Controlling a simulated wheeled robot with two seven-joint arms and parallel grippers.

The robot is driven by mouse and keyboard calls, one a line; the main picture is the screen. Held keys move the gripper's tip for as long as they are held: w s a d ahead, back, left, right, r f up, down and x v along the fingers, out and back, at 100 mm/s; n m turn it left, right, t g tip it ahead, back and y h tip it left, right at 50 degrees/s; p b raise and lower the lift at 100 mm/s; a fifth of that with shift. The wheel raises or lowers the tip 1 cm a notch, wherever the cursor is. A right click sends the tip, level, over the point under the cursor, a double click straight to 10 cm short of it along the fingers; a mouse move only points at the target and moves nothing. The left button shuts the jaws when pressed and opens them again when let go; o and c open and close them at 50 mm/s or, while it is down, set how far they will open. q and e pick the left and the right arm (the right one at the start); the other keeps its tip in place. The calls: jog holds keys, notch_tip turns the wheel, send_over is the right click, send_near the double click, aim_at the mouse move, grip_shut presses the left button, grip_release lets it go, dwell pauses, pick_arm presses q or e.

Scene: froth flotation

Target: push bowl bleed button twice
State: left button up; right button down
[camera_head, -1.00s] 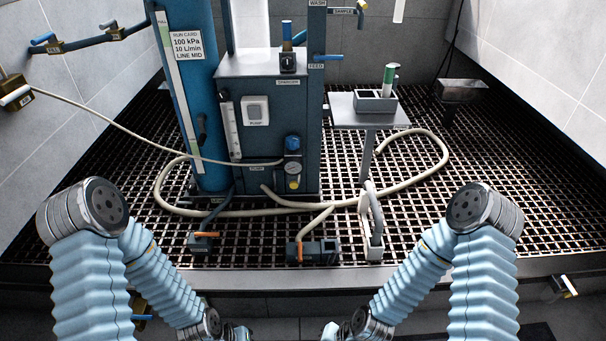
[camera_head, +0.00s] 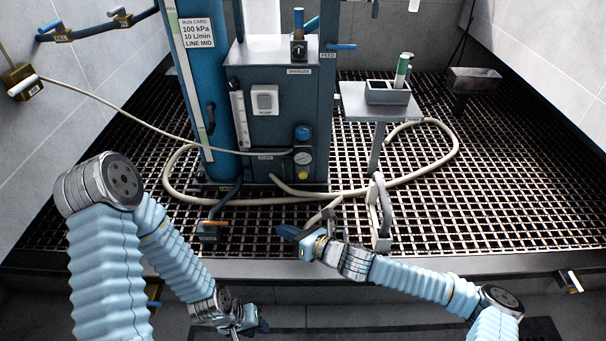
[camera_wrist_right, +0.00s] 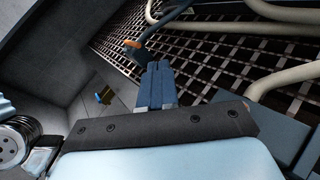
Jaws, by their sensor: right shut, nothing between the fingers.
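A regulator with a blue knob (camera_head: 302,132), a round gauge (camera_head: 303,156) and a yellow part (camera_head: 303,174) at its bottom is on the front of the dark blue cabinet (camera_head: 285,110). The yellow part is the likely bowl bleed button; no label on it is readable. My right gripper (camera_head: 284,231) is shut and empty, over the front of the grating, below and apart from the regulator. Its closed fingers show in the right wrist view (camera_wrist_right: 158,68), where the regulator is out of view. My left gripper (camera_head: 258,325) is low at the front; its jaws are unclear.
A pale upright handle-like part (camera_head: 381,215) stands to the right. A beige hose (camera_head: 420,178) loops across. A small table (camera_head: 352,107) holds a grey rack (camera_head: 388,95).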

aim_at(303, 175)
jog(key=w+d+r+m+t, duration=0.2)
jog(key=w+d+r+m, duration=0.1)
jog(key=w+d+m, duration=0.1)
jog(key=shift+w+d+m+t+h, duration=0.3)
jog(key=shift+w+d+m+h, duration=0.15)
jog(key=shift+d, duration=0.2)
jog(key=w+b, duration=0.1)
jog(key=w, duration=0.7)
jog(key=shift+w, duration=0.35)
dwell(1.5)
